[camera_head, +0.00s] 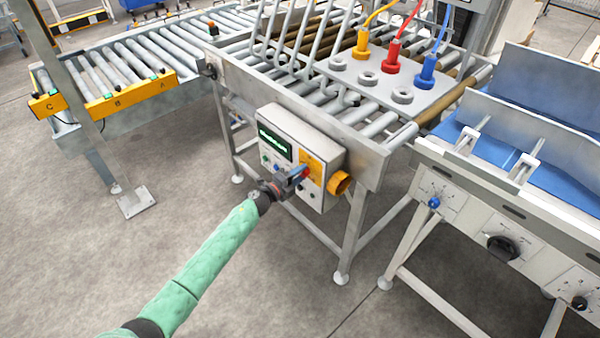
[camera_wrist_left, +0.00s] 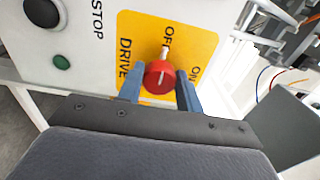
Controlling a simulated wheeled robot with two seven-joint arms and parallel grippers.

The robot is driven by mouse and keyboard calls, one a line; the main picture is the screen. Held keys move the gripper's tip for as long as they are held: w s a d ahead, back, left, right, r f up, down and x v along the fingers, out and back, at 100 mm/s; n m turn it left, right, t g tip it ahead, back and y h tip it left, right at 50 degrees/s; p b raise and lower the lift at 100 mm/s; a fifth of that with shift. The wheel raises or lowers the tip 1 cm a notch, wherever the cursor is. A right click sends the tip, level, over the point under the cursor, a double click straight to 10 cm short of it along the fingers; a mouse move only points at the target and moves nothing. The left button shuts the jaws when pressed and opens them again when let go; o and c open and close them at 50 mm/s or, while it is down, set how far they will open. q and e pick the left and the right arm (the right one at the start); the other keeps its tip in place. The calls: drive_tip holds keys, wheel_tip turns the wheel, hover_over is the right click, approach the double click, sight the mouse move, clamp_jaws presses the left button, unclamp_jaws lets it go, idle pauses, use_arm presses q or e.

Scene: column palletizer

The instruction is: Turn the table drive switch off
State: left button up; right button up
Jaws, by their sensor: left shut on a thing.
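The table drive switch is a red round knob (camera_wrist_left: 159,75) on a yellow plate (camera_wrist_left: 194,44) marked DRIVE, OFF and ON, as the left wrist view shows. A pale mark on the knob lies toward the OFF label. My left gripper (camera_wrist_left: 160,90) has its blue fingers on both sides of the knob and is shut on it. In the head view, my left gripper (camera_head: 298,176) is at the right part of the control box (camera_head: 285,150), in front of the yellow plate (camera_head: 312,166). My right gripper is not in view.
An orange round part (camera_head: 340,183) sticks out at the box's right side. A green display (camera_head: 274,142) and several buttons are on the box. A roller table (camera_head: 290,105) stands behind. A machine with blue surfaces (camera_head: 510,150) stands at the right.

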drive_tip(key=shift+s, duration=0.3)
use_arm(q)
drive_tip(key=shift+a, duration=0.1)
drive_tip(key=o, duration=1)
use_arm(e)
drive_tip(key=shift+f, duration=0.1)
use_arm(q)
drive_tip(key=b+v, duration=0.2)
drive_tip(key=v, duration=0.5)
drive_tip(key=shift+s+a+b, duration=0.25)
drive_tip(key=shift+b, duration=0.15)
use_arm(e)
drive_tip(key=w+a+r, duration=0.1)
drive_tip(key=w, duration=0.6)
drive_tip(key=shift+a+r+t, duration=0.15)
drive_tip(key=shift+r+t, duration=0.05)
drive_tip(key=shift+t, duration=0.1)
